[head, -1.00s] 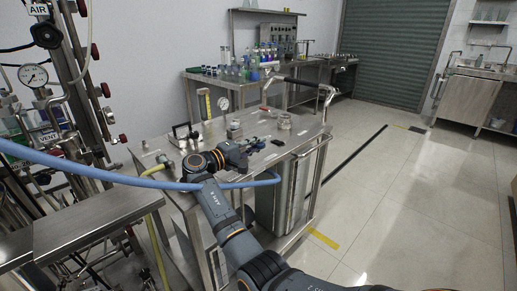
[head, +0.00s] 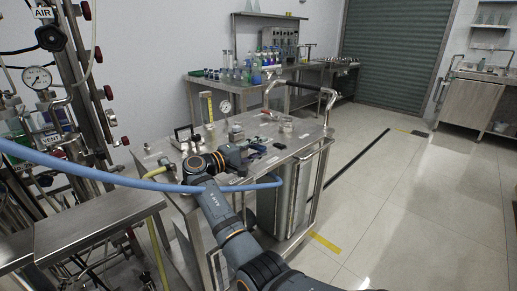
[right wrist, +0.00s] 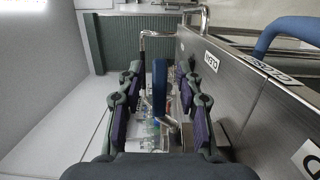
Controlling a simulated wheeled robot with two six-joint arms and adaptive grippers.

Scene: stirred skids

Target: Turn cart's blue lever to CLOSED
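The steel cart (head: 185,146) stands in the middle of the head view, with fittings on its top. In the right wrist view the blue lever (right wrist: 160,84) stands upright in the picture between the fingers of my right gripper (right wrist: 160,108). The fingers are open, with a gap on each side of the lever. An OPEN label (right wrist: 212,62) and a CLOSED label (right wrist: 265,70) are on the steel face to the right. In the head view my right gripper (head: 254,153) is over the cart top, and the lever cannot be made out there. My left gripper is not in view.
A blue hose (head: 110,179) runs from the left across to the cart, passing by my right arm. A pipe rack with a gauge (head: 37,78) stands at left. A bench with bottles (head: 240,82) is behind the cart. The floor at right is clear.

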